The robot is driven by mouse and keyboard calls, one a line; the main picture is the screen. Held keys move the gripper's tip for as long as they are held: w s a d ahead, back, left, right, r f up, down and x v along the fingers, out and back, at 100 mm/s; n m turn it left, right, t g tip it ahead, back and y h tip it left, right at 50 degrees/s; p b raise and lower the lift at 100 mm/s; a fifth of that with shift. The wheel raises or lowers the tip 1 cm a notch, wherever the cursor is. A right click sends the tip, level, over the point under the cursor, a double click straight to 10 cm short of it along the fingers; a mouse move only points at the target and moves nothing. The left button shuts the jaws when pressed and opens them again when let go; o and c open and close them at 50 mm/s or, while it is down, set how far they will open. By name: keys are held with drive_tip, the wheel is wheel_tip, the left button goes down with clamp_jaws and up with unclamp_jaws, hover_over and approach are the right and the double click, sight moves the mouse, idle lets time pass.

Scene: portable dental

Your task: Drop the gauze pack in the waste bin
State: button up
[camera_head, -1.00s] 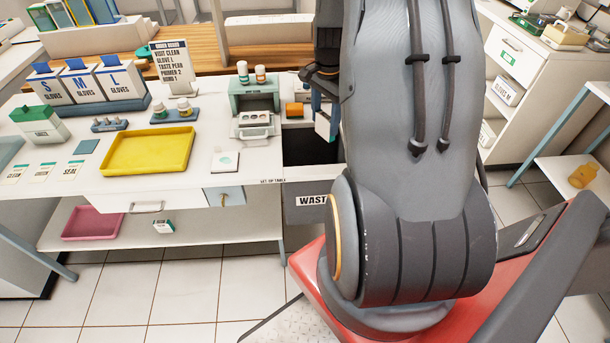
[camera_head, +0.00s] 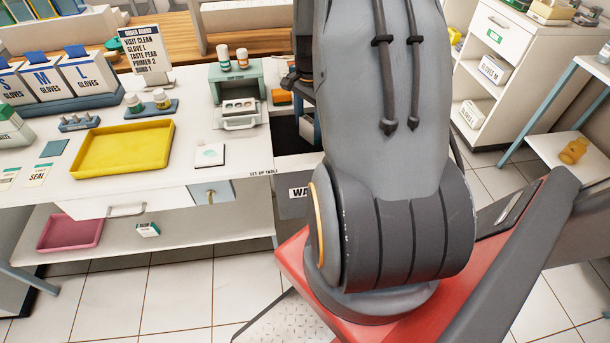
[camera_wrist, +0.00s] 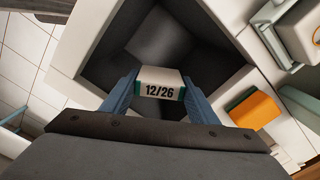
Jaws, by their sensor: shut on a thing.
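The gauze pack (camera_wrist: 160,82), a small white box with green edges and the print "12/26", sits between the two blue fingers of my gripper (camera_wrist: 160,92) in the wrist view. My gripper is shut on it. Behind the pack, the dark open inside of the waste bin (camera_wrist: 110,72) fills the middle of the wrist view. In the head view, the waste bin (camera_head: 291,205) stands at the right end of the table, its label partly hidden by my arm. The pack is not clearly visible in the head view.
An orange block (camera_wrist: 253,110) lies beside the bin's opening. The set-up table carries a yellow tray (camera_head: 122,150), a green-grey unit with bottles (camera_head: 237,90) and glove boxes (camera_head: 92,72). A white shelf unit (camera_head: 497,60) stands at the right.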

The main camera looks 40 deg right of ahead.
drive_tip(key=shift+f, duration=0.1)
drive_tip(key=o, duration=1.1)
drive_tip(key=shift+r+b, duration=0.7)
drive_tip(key=shift+r, duration=3.2)
drive_tip(key=s+a+r+n, duration=0.1)
drive_tip(key=s+a+n, duration=0.2)
drive_tip(key=a+n, duration=0.3)
drive_tip(key=s+a+r+n, duration=0.2)
drive_tip(key=a+n, duration=0.4)
drive_tip(key=a, duration=0.7)
drive_tip(key=s+a+r+n, duration=0.1)
drive_tip(key=s+a+n, duration=0.3)
drive_tip(key=a, duration=0.5)
drive_tip(key=shift+s+a+r+n+t, duration=0.15)
drive_tip(key=shift+r+n+t, duration=0.2)
drive_tip(key=shift+n, duration=0.65)
